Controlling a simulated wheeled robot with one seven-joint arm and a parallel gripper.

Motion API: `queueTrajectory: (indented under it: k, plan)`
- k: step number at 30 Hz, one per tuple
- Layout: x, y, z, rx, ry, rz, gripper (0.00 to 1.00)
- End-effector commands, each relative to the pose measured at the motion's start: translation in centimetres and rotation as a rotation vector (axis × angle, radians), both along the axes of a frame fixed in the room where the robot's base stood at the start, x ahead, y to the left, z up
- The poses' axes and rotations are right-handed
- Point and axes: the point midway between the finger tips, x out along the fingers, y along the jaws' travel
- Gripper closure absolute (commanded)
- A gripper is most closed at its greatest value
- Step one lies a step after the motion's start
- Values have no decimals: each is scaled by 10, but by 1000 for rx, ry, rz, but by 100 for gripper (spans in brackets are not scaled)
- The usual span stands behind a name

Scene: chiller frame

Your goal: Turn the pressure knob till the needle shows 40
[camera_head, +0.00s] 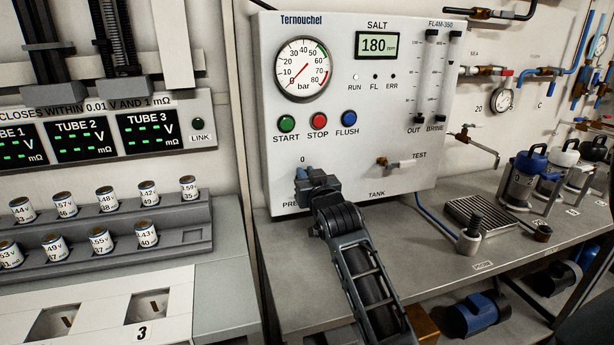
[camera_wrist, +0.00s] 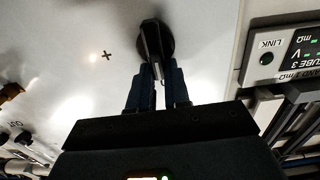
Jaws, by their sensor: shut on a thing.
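The pressure gauge (camera_head: 303,69) on the white Ternouchel panel has a scale from 0 to 80 bar. Its red needle lies toward the lower left, near 0. The pressure knob is hidden behind my gripper (camera_head: 303,178) in the head view, at the panel's lower left. In the wrist view the dark round knob (camera_wrist: 168,38) has a raised grip bar. My gripper's blue-grey fingers (camera_wrist: 158,78) are shut on that bar, one on each side.
START (camera_head: 286,123), STOP (camera_head: 319,121) and FLUSH (camera_head: 349,119) buttons sit above my gripper. A TEST valve (camera_head: 395,163) juts out to its right. The tube rack (camera_head: 105,235) stands at left. The metal bench (camera_head: 430,240) runs below the panel.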

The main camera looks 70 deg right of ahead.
Motion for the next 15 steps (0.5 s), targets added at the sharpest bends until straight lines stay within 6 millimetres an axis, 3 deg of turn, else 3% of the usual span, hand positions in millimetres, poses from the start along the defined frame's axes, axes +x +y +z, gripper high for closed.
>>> queueTrajectory:
  k: [15]
  plan:
    - [-3, -3, -3, 137, -157, 1, 100]
